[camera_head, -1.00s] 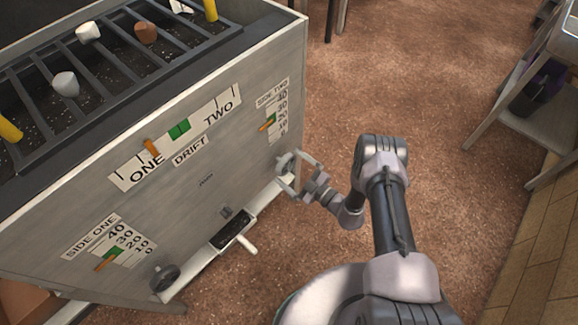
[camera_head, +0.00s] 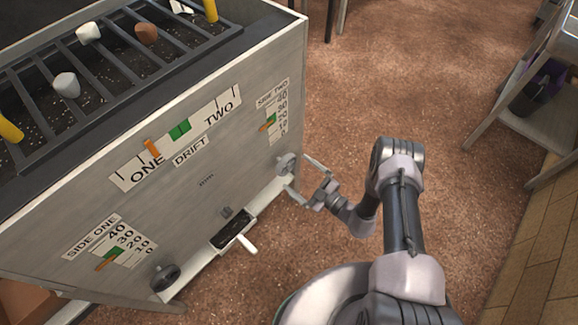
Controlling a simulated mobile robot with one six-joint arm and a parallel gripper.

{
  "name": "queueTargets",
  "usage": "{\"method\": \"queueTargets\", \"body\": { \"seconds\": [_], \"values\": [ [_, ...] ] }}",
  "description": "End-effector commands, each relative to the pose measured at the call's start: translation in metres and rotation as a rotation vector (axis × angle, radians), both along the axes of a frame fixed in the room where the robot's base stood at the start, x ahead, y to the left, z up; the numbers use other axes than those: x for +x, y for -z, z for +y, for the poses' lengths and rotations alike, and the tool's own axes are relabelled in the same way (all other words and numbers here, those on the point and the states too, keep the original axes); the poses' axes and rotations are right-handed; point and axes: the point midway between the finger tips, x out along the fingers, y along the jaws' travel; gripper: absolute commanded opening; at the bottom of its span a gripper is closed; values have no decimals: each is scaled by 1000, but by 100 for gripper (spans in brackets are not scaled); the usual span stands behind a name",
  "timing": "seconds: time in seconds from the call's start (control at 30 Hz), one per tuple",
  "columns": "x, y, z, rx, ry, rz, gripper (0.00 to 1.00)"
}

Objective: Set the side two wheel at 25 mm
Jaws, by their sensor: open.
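The side two wheel (camera_head: 286,164) is a small grey knob at the lower right of the grey cabinet front. Above it is the side two scale (camera_head: 282,112), marked 0 to 40, with a green band (camera_head: 272,118) and an orange pointer (camera_head: 266,127). The pointer sits near the 20 mark, at the lower part of the green band; the exact value is too small to read. My gripper (camera_head: 298,172) is open just right of the wheel, its fingers spread and pointing toward it. It appears clear of the wheel, though contact is hard to judge.
The side one wheel (camera_head: 165,277) and side one scale (camera_head: 112,246) are at the lower left of the cabinet. A white lever (camera_head: 246,244) sticks out at the bottom middle. The drift scale (camera_head: 178,136) is above.

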Motion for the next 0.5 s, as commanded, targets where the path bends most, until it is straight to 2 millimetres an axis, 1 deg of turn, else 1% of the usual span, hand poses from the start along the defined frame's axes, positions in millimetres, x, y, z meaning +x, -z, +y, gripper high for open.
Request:
{"method": "queueTargets", "body": {
  "seconds": [0.1, 0.17, 0.4, 0.5],
  "values": [
    [0, 0, 0, -11, 0, -14, 100],
    [0, 1, 0, -69, 0, -88, 100],
    [0, 0, 0, -509, 0, -652, 100],
    [0, 0, 0, -617, 0, -791, 100]
  ]
}}
